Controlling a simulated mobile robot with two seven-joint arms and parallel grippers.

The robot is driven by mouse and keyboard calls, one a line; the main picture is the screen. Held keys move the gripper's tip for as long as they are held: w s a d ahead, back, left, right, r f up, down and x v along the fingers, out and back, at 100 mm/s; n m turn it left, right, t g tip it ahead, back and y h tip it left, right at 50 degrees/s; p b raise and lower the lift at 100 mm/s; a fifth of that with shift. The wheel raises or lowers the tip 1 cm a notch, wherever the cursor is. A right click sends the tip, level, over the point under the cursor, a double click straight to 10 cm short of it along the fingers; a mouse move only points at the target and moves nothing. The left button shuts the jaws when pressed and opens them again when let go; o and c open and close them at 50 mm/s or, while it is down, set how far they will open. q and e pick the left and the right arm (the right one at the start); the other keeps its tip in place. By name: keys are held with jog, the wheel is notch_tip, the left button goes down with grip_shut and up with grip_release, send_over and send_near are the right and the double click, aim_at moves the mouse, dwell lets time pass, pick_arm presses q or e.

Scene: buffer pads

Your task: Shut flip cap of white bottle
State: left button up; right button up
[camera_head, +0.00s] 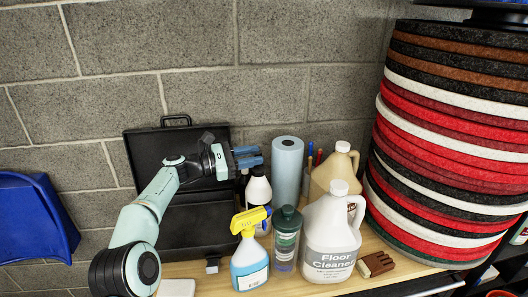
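A white bottle (258,190) with a dark top stands upright on the wooden bench, behind the spray bottle and left of the blue roll. My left gripper (256,158) has blue fingers and is just above the top of this bottle, reaching in from the left. The fingers lie close together in this view; whether there is a gap between them, or contact with the cap, is too small to tell. The state of the flip cap is not clear, as it is small and partly behind the fingers. My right gripper is not in view.
A spray bottle (250,262), a green-capped bottle (286,240) and a floor cleaner jug (331,240) stand in front. A blue roll (287,165) and beige jug (322,178) are right. An open black case (205,215) stands behind; stacked pads (450,130) rise at right.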

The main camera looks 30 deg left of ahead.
pick_arm(q)
jog(key=x, duration=0.4)
jog(key=shift+w+p, duration=0.1)
jog(key=shift+p, duration=0.2)
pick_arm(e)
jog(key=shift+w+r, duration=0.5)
pick_arm(q)
grip_shut()
jog(key=shift+f, duration=0.1)
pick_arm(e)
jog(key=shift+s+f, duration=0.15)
